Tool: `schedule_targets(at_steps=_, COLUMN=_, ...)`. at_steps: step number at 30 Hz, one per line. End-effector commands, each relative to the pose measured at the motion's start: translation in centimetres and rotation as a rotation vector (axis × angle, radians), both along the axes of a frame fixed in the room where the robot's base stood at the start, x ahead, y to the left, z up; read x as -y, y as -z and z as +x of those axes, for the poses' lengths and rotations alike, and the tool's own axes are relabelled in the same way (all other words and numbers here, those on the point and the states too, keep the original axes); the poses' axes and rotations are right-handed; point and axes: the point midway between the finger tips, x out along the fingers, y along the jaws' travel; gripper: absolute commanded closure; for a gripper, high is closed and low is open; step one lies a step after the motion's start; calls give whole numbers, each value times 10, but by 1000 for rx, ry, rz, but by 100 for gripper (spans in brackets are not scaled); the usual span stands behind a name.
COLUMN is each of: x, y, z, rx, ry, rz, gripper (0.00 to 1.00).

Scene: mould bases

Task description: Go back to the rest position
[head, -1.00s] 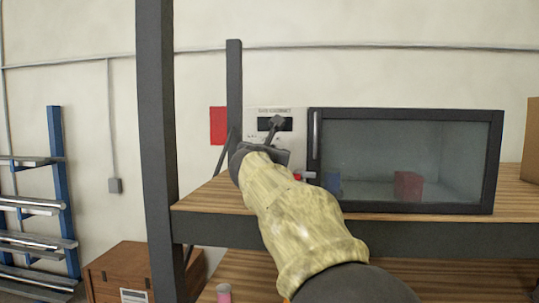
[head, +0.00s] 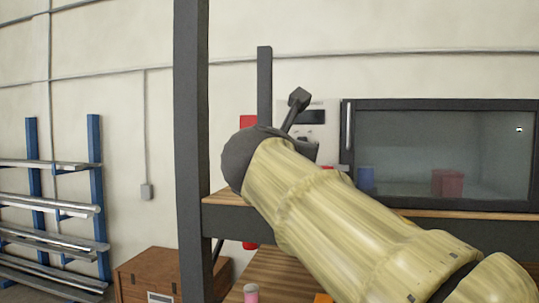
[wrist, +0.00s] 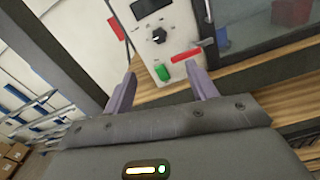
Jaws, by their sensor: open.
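My gripper (wrist: 164,76) is open and empty, with its two purple-grey fingers apart in the wrist view. Beyond the fingers is a pale control panel (wrist: 150,54) with a display, a black knob (wrist: 159,35), a green button (wrist: 163,72) and a red bar-shaped part (wrist: 186,56). I cannot tell the gap between fingers and panel. In the head view, my raised arm crosses the middle, and its end hides most of the gripper and part of the panel (head: 330,140); a dark finger-like part sticks up there.
Right of the panel is a glass-fronted oven (head: 440,105), shut, with a blue block (head: 366,178) and a red block (head: 448,182) behind the glass. A dark post (head: 190,150) stands left of my arm. Farther left are a metal rack (head: 95,200) and a wooden crate (head: 150,270).

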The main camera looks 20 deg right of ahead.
Motion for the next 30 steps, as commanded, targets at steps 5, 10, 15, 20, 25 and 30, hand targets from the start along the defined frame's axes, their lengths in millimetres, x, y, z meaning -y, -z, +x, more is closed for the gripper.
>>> schedule_targets(at_steps=5, x=-1, y=0, z=-1, rx=0, ry=-1, rz=0, gripper=43)
schedule_targets(at_steps=10, x=-1, y=0, z=-1, rx=0, ry=-1, rz=0, gripper=43)
schedule_targets(at_steps=15, x=-2, y=8, z=3, rx=-6, ry=-6, rz=23, gripper=43)
schedule_targets(at_steps=20, x=-7, y=60, z=20, rx=-31, ry=-31, rz=185, gripper=43)
schedule_targets(at_steps=25, x=-18, y=159, z=40, rx=-70, ry=-21, rz=528, gripper=43)
schedule_targets(at_steps=30, x=-30, y=264, z=40, rx=-94, ry=84, rz=914, gripper=43)
